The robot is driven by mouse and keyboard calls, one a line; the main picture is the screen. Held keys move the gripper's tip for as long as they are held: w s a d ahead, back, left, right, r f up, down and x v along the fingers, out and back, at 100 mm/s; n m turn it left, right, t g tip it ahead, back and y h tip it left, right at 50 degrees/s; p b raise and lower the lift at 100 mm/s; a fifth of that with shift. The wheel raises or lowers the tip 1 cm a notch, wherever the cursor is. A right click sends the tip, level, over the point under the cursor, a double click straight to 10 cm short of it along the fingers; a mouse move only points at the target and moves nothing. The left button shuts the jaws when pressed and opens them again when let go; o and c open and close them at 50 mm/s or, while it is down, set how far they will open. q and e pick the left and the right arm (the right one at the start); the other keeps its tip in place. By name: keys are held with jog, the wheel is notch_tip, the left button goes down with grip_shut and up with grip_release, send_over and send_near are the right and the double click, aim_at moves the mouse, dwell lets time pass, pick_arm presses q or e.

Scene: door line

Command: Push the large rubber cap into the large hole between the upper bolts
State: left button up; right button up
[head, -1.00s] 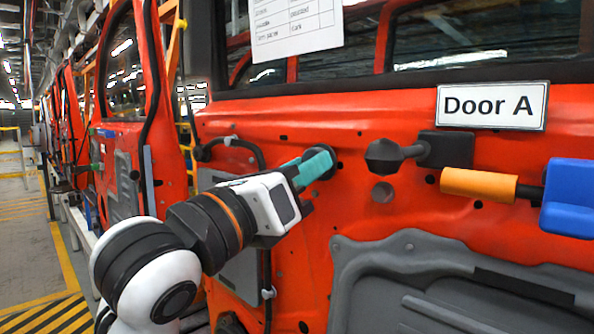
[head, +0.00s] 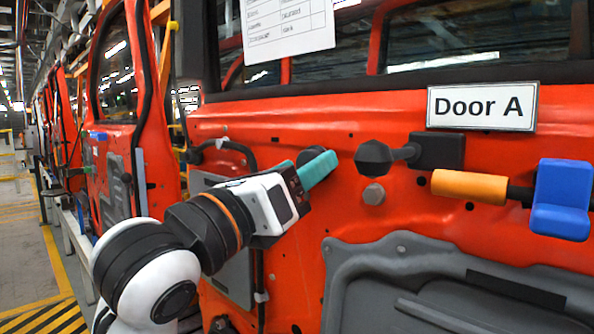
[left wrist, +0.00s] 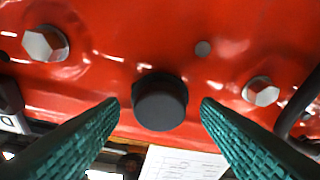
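The large rubber cap is black and round. In the left wrist view the cap (left wrist: 160,101) is on the red door face between two hex bolts, one bolt (left wrist: 45,43) at the upper left and one bolt (left wrist: 262,91) at the right. The hole is hidden beneath it, and I cannot tell how deep the cap sits. In the head view the cap (head: 311,156) shows partly behind the teal fingers. My left gripper (head: 328,163) is open, its fingertips on either side of the cap in the wrist view with gaps on both sides. My right gripper is out of view.
A black knob (head: 372,158) on a black block (head: 437,150) and an orange handle (head: 468,187) with a blue block (head: 562,199) stick out to the right of my gripper. A grey panel (head: 380,265) covers the lower door. A "Door A" sign (head: 482,107) is above.

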pick_arm(q)
jog(key=b+v, duration=1.2)
jog(key=v, duration=1.1)
jog(key=shift+s+a+r, duration=0.1)
jog(key=shift+s, duration=0.05)
dwell(1.5)
